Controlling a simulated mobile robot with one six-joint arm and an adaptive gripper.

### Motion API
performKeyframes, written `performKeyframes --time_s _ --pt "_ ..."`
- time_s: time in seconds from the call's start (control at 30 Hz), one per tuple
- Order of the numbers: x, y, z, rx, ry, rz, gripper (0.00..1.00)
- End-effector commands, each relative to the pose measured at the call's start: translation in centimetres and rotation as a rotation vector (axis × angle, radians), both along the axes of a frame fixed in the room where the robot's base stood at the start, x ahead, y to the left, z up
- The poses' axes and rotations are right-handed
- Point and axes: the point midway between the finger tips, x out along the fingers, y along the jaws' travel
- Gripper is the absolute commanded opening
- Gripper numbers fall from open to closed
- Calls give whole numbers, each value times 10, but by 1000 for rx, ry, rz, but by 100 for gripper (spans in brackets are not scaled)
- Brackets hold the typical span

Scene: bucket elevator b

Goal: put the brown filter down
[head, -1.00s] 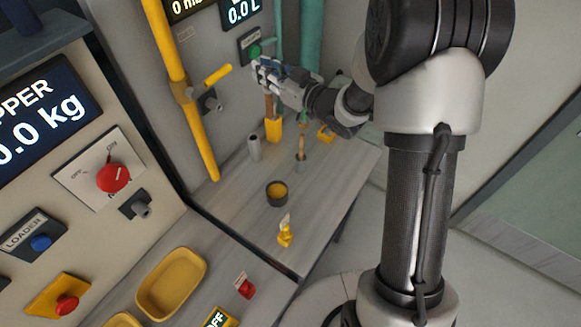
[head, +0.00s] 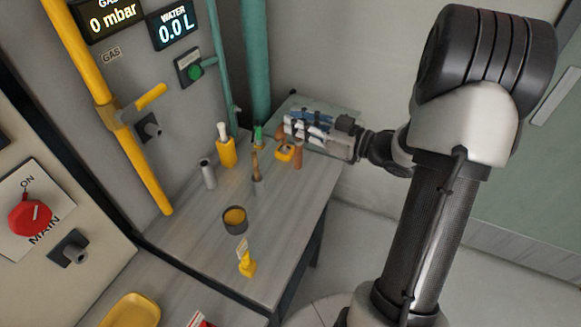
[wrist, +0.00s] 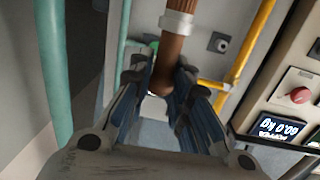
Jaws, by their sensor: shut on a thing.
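The brown filter (head: 297,155) is a slim brown cylinder that shows below my gripper (head: 298,132), near the far right end of the grey worktop (head: 285,215). My gripper is shut on it. In the wrist view the brown filter (wrist: 172,55) stands between the blue-padded fingers of my gripper (wrist: 168,95), with a pale band around it farther out. The fingers hide part of it. I cannot tell whether its lower end touches the worktop.
A yellow holder (head: 227,153) with a white-topped item, a grey cylinder (head: 207,173), a dark cup (head: 235,220) and a small yellow piece (head: 247,263) stand on the worktop. A brown-handled item (head: 255,165) stands near my gripper. Teal pipes (head: 256,65) rise behind.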

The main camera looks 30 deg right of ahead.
Motion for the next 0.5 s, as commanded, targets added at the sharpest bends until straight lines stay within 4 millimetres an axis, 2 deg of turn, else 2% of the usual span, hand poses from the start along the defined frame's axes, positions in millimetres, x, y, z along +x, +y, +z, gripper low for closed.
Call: performKeyframes --time_s 0.03,0.2,0.3,0.5 --pt "0 0 -19 4 3 0 0" --pt "0 0 -58 2 1 0 0" --pt "0 0 -72 0 0 0 0" --pt "0 0 -83 -1 -1 0 0"
